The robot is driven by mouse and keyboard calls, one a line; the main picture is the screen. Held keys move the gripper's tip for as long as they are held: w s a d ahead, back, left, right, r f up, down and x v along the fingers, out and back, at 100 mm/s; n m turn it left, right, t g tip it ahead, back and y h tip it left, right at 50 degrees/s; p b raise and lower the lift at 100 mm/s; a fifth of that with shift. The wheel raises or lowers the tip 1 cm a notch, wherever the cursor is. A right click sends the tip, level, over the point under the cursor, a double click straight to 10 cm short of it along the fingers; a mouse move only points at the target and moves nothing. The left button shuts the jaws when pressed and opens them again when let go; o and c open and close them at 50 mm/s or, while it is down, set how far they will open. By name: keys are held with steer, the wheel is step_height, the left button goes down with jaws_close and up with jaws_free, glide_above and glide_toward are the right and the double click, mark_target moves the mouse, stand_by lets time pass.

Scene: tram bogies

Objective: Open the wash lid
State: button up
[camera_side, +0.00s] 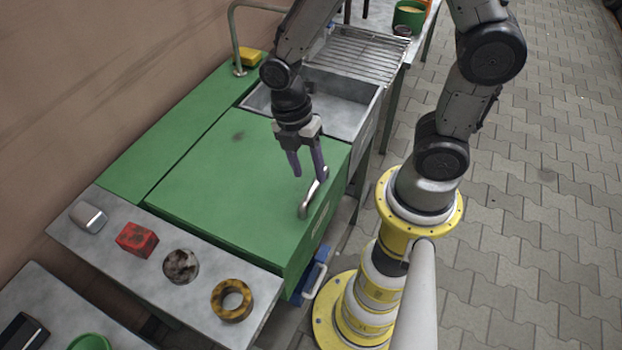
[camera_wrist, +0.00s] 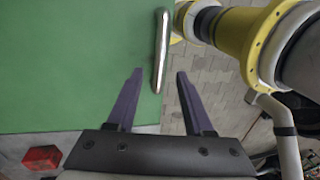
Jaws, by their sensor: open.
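The wash lid (camera_side: 235,185) is a flat green panel lying closed on the green wash cabinet; it also fills the left of the wrist view (camera_wrist: 75,60). A curved metal handle (camera_side: 308,203) stands near its right edge. My gripper (camera_side: 308,174) is open above the lid, at the far end of the handle. In the wrist view, the handle (camera_wrist: 162,45) runs in between the two dark fingers of my gripper (camera_wrist: 160,72), with a gap on each side. I cannot tell how deep the fingers reach around it.
A grey ledge in front holds a grey block (camera_side: 88,216), a red block (camera_side: 137,239), a dark mottled round part (camera_side: 181,266) and a yellowish ring (camera_side: 231,300). Behind the lid are a metal basin (camera_side: 345,108) and a tap (camera_side: 234,35). A yellow-banded pedestal (camera_side: 378,295) stands to the right.

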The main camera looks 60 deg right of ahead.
mark_target(312, 186)
steer(key=shift+s+f, duration=0.2)
steer(key=shift+f, duration=0.75)
steer(key=shift+s+f, duration=0.15)
steer(key=shift+f, duration=0.8)
steer(key=shift+c, duration=0.4)
jaws_close()
